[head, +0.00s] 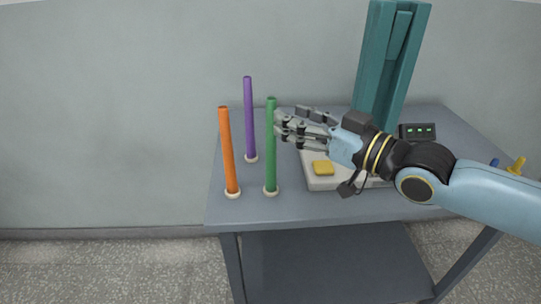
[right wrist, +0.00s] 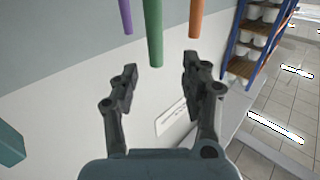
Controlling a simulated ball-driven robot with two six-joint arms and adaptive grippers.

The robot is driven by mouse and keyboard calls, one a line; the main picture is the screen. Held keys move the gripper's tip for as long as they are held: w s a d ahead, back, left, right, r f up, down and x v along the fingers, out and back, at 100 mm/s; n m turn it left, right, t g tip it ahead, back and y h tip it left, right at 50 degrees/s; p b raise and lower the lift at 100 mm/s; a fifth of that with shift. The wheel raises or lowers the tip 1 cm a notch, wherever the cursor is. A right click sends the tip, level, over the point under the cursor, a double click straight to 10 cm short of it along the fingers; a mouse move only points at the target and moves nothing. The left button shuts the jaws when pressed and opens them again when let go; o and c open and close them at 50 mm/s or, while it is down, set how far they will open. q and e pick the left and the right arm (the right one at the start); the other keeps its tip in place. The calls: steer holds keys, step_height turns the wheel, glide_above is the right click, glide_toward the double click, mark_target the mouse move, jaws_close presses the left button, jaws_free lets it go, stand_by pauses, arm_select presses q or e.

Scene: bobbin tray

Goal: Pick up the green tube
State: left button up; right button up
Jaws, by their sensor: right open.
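The green tube (head: 271,150) stands upright in a cream foot near the front left of the grey table. It also shows in the right wrist view (right wrist: 153,32), where its bare end appears between the fingertips. My right gripper (head: 283,124) is open, pointing left, with its fingertips right beside the upper part of the green tube. In the right wrist view its two dark fingers (right wrist: 160,66) are spread with nothing clamped. Whether they touch the tube I cannot tell. My left gripper is not in view.
An orange tube (head: 229,150) stands left of the green one, and a purple tube (head: 249,115) behind. A pale tray (head: 322,184) with a yellow block (head: 323,168) lies beneath my right arm. A teal column (head: 380,65) rises behind it. A shelf (right wrist: 240,68) shows in the wrist view.

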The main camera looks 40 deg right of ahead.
mark_target(275, 107)
steer(key=shift+b+x, duration=0.35)
steer(key=shift+x, duration=0.4)
steer(key=b+x, duration=0.2)
steer(key=x, duration=0.1)
steer(key=b+x, duration=0.1)
steer(key=shift+w+d+b, duration=0.25)
steer(key=shift+w+b, duration=0.1)
steer(key=shift+b, duration=0.05)
steer(key=shift+w+a+r, duration=0.1)
steer(key=shift+w+r, duration=0.05)
steer(key=shift+w, duration=0.15)
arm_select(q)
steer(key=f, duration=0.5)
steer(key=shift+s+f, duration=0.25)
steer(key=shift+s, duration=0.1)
arm_select(e)
jaws_close()
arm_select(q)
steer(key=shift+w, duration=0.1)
